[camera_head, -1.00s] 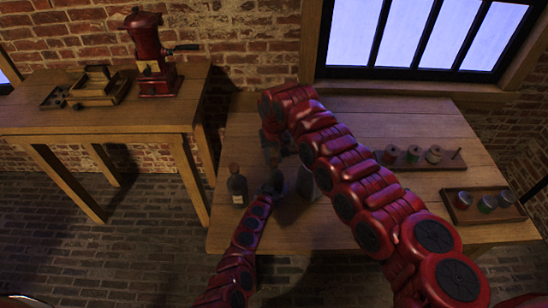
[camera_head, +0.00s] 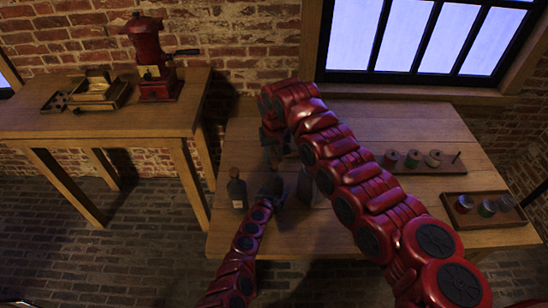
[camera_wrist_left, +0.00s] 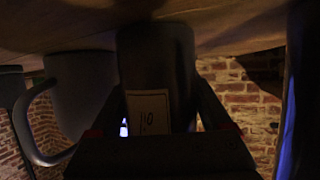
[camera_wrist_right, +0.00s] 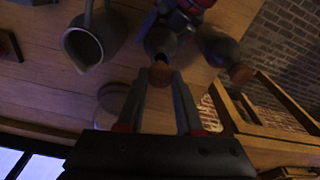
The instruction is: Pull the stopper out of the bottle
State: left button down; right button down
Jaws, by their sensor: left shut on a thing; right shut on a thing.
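A dark bottle with a pale label (camera_wrist_left: 150,108) fills the gap between my left gripper's fingers in the left wrist view, and my left gripper (camera_head: 272,184) is shut on it. In the right wrist view this bottle (camera_wrist_right: 161,42) has a brown stopper (camera_wrist_right: 160,73) at its neck. My right gripper (camera_wrist_right: 159,82) is shut on that stopper, with its fingertips at either side. Whether the stopper still sits inside the neck, I cannot tell. In the head view my right gripper (camera_head: 274,142) hangs over the bottle and hides much of it.
A second corked bottle (camera_head: 237,189) stands close to the left. A grey pitcher (camera_wrist_right: 92,38) stands on the other side, its handle near my left gripper. A side table (camera_head: 100,115) holds a red grinder (camera_head: 152,65).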

aim_at(274, 158)
notch_tip(274, 158, up, 4)
jog(key=shift+f, duration=0.25)
pick_arm(q)
grip_release()
